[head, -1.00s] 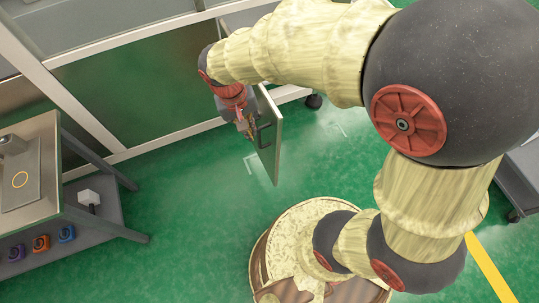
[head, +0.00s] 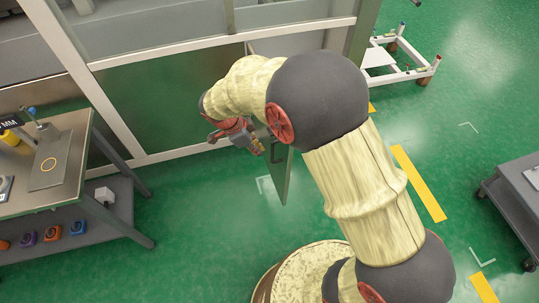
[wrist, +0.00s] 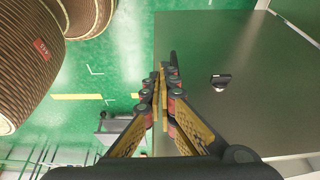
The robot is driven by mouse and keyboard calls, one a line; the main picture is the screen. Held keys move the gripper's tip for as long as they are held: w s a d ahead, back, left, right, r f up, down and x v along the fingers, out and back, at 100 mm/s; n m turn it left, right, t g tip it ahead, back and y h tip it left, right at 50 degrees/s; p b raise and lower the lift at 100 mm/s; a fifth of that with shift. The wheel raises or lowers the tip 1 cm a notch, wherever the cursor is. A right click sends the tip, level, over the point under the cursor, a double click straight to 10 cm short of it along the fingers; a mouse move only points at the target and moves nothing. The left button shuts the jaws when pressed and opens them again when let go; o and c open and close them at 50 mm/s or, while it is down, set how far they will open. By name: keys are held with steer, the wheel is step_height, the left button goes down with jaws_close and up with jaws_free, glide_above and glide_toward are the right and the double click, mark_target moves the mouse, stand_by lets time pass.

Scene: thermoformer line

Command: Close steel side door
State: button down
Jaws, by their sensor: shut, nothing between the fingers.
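The steel side door (head: 284,178) stands open, swung out from the pale machine frame. In the wrist view its dark panel (wrist: 265,60) fills the right side, with a small black handle or latch (wrist: 220,82) on its face. My gripper (head: 262,150) is at the door's upper part in the head view, partly hidden by my arm. In the wrist view my gripper (wrist: 166,72) is shut and empty, its fingertips overlapping the panel's left edge. I cannot tell whether they touch it.
A workbench (head: 75,185) with a lower shelf stands at left. A grey cart (head: 515,195) is at right and a white wheeled frame (head: 405,65) at the back right. Green floor around the door is clear.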

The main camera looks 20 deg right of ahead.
steer(key=d+f+b, duration=0.4)
steer(key=d+f, duration=0.3)
steer(key=f, duration=0.1)
steer(key=shift+w+d+f, duration=0.15)
steer(key=shift+d+f, duration=0.15)
steer(key=shift+f, duration=0.1)
